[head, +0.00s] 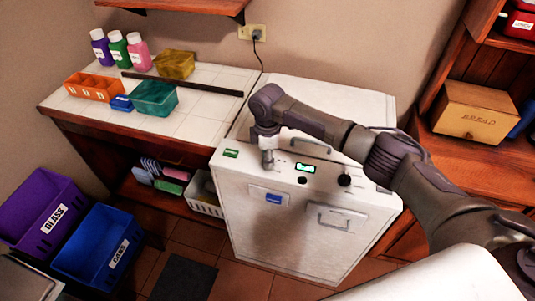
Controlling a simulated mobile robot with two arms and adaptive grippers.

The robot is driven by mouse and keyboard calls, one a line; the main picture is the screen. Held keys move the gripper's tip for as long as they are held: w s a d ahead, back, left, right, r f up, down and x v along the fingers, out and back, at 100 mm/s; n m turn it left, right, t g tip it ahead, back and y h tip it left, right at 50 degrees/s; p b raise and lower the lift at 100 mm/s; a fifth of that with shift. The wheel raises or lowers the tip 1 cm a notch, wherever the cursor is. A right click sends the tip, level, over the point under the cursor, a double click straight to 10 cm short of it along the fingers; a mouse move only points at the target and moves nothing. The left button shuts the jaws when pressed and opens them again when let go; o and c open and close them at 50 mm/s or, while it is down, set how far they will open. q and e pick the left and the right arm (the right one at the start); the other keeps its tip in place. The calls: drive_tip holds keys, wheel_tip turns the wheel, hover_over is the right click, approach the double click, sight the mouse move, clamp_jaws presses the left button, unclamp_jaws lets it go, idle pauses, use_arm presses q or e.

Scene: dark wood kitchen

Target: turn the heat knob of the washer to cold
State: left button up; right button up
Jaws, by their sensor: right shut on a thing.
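The white washer (240,200) stands at the centre of the head view, with its control panel along the front top edge. My right gripper (268,164) points down at the left part of that panel and is shut on a knob there, taken to be the heat knob. The gripper hides most of this knob, so its setting cannot be read. A second, black knob (344,181) sits at the panel's right, with a green lit display (305,169) between them. My left gripper is not in view.
A tiled counter (205,100) at the left holds bottles, an orange tray (94,86) and a teal box (155,97). Purple (42,215) and blue (98,246) bins stand at lower left. A wooden bread box (475,111) is at right. A handle (309,143) rises behind the panel.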

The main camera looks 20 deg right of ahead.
drive_tip(key=n, duration=0.5)
drive_tip(key=shift+r+n+p, duration=0.1)
drive_tip(key=shift+n+p, duration=0.2)
drive_tip(key=shift+p, duration=0.05)
drive_tip(key=n, duration=0.4)
drive_tip(key=shift+n, duration=0.4)
drive_tip(key=o, duration=1.1)
drive_tip(key=shift+s, duration=0.1)
drive_tip(key=shift+o, duration=0.2)
wheel_tip(320, 180, up, 12)
